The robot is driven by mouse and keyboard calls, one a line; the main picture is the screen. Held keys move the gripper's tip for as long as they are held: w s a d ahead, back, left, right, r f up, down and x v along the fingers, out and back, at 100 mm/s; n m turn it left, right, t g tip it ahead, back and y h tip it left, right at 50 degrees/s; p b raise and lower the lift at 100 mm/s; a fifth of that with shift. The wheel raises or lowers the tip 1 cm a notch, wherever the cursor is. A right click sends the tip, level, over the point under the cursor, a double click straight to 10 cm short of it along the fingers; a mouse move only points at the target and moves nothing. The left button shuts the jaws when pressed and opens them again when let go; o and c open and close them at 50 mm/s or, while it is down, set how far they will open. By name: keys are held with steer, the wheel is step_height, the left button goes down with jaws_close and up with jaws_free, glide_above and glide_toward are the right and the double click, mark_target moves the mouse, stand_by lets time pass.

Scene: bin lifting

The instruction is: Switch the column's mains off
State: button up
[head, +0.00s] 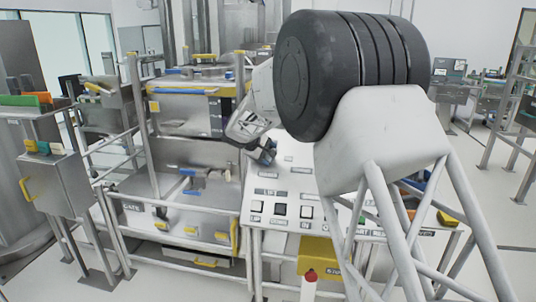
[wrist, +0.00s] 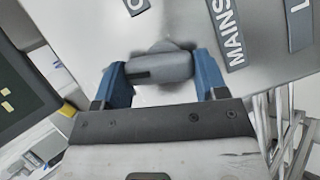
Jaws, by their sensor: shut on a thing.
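The mains switch is a grey rotary knob (wrist: 160,68) on a pale control panel (wrist: 270,75). A MAINS label (wrist: 226,35) is beside it, and another label at the top edge is cut off. The knob's bar lies nearly level across the wrist view, with a dark mark at its left end. My gripper (wrist: 160,62) has one blue finger at each end of the bar and is shut on it. In the head view my gripper (head: 263,152) is at the upper left of the sloping panel (head: 262,178); the knob is hidden there.
Lower on the panel is a black switch (head: 280,210) between white labelled squares. A red button (head: 311,275) on a post stands in front. Railed steel equipment (head: 190,205) is close on the left. My arm covers the panel's right part.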

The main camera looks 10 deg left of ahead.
steer(key=shift+a+f+n+t, duration=0.1)
steer(key=shift+n+t, duration=0.7)
steer(key=shift+n, duration=0.8)
steer(key=o, duration=0.9)
steer(key=shift+o, duration=0.2)
steer(key=shift+s, duration=0.1)
steer(key=v, duration=0.7)
steer(key=shift+s+a+r, duration=0.2)
steer(key=shift+s+a, duration=0.05)
steer(key=shift+a, duration=0.05)
